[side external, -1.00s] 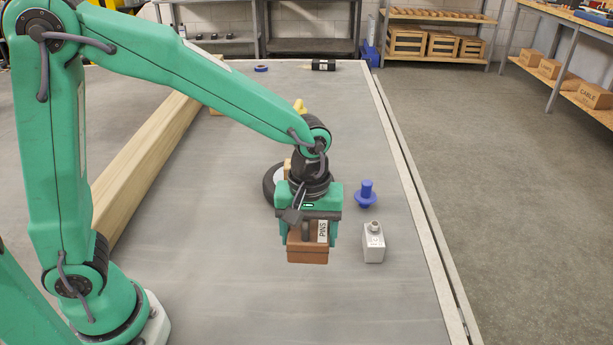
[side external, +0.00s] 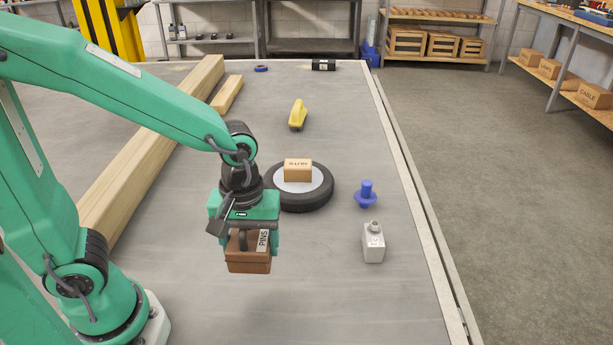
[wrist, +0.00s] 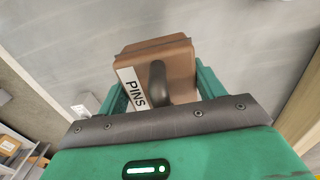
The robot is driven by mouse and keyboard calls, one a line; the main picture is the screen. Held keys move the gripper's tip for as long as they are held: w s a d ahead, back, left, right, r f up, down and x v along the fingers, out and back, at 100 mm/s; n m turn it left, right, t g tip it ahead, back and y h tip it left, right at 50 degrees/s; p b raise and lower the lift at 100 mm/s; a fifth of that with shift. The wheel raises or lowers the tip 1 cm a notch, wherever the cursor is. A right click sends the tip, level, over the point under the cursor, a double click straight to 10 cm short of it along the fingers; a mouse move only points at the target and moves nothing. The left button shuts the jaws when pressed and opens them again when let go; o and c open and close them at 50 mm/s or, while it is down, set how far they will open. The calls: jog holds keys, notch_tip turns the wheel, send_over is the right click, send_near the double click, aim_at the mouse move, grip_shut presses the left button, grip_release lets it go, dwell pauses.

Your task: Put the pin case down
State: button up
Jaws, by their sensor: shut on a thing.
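The pin case (side external: 248,262) is a brown box with a dark handle and a white label reading PINS. My gripper (side external: 243,238) is shut on it, with green jaws on either side of the case. In the side external view the case hangs left of the tyre and nearer the camera; whether its underside touches the table cannot be told. In the wrist view the case (wrist: 180,60) sits between the jaws (wrist: 160,93), with its label and handle showing.
A black tyre (side external: 326,193) lies on the grey table (side external: 330,300) with a cardboard box (side external: 298,170) on its hub. A blue part (side external: 366,194) and a grey-white can (side external: 373,243) stand to the right. A long timber beam (side external: 135,165) runs along the left. The front middle is clear.

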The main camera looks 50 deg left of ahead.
jog(key=shift+s+a+f, duration=0.1)
jog(key=shift+s+a, duration=0.25)
jog(key=shift+s, duration=0.35)
jog(key=w+a+f, duration=0.1)
jog(key=a+f, duration=0.1)
jog(key=a, duration=0.1)
jog(key=w+a+f, duration=0.2)
jog(key=a, duration=0.2)
jog(key=w+a+f, duration=0.2)
jog(key=a+f, duration=0.1)
jog(key=shift+w+a, duration=0.15)
jog(key=shift+a, duration=0.1)
jog(key=shift+f, duration=0.1)
jog(key=shift+f, duration=1.9)
jog(key=shift+f, duration=0.1)
jog(key=o, duration=1.1)
jog(key=shift+c, duration=0.2)
